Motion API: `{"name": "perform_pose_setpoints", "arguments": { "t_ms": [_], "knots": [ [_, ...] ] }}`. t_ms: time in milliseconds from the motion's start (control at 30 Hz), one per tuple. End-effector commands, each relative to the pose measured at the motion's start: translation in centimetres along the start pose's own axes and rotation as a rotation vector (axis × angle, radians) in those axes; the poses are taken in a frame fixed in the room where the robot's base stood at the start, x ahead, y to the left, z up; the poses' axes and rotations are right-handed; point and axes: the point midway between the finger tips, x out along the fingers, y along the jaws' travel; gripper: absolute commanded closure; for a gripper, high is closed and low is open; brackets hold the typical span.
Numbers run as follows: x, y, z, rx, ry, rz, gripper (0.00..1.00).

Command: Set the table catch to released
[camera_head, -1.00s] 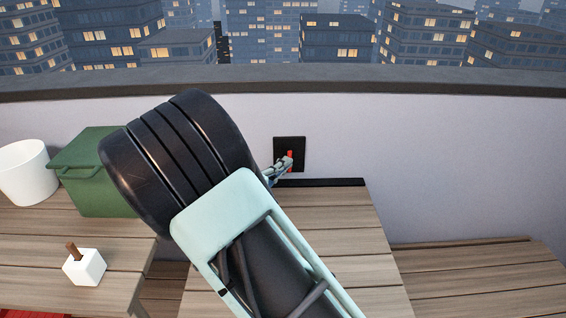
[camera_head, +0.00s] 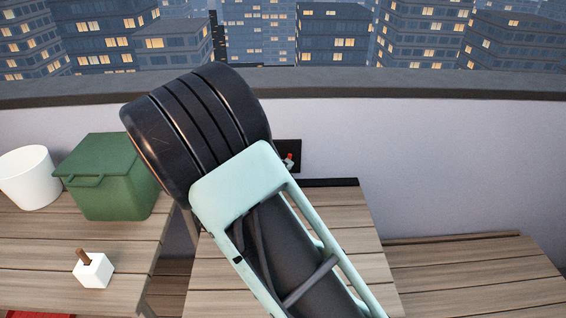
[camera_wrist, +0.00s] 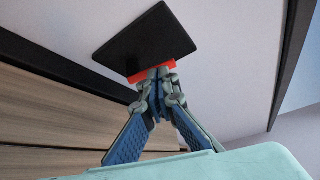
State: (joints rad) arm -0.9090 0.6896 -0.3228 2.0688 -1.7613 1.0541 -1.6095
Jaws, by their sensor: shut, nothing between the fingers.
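The table catch shows as a black plate (camera_head: 290,152) on the pale wall behind the table, with a small red part (camera_head: 288,157) on it. In the wrist view the black plate (camera_wrist: 146,42) has a red bar (camera_wrist: 152,72) along its near edge. My gripper (camera_wrist: 156,76) is shut and empty, its fingertips right at the red bar. They seem to touch it, and they hide part of it. In the head view my arm hides most of the gripper; only a bit of the fingertips (camera_head: 285,164) shows by the red part.
The wooden table (camera_head: 350,235) stands against the wall under the plate. To the left are a green lidded box (camera_head: 120,185), a white bucket (camera_head: 28,178) and a white block with a brown handle (camera_head: 93,270). A wooden bench (camera_head: 480,275) at the right is clear.

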Motion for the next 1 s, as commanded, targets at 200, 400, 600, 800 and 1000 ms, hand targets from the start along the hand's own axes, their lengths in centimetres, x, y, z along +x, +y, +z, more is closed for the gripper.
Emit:
{"name": "perform_pose_setpoints", "arguments": {
  "t_ms": [200, 400, 600, 800, 1000],
  "knots": [
    [0.14, -0.34, -0.20, 0.057, 0.001, 0.037, 1.00],
    [0.28, -0.35, -0.41, 0.096, 0.002, 0.063, 1.00],
    [0.37, -0.42, -0.51, 0.137, 0.001, 0.090, 1.00],
    [0.47, -0.44, -0.68, 0.170, 0.001, 0.111, 1.00],
    [0.54, -0.44, -0.80, 0.201, 0.001, 0.133, 1.00]
  ]
}}
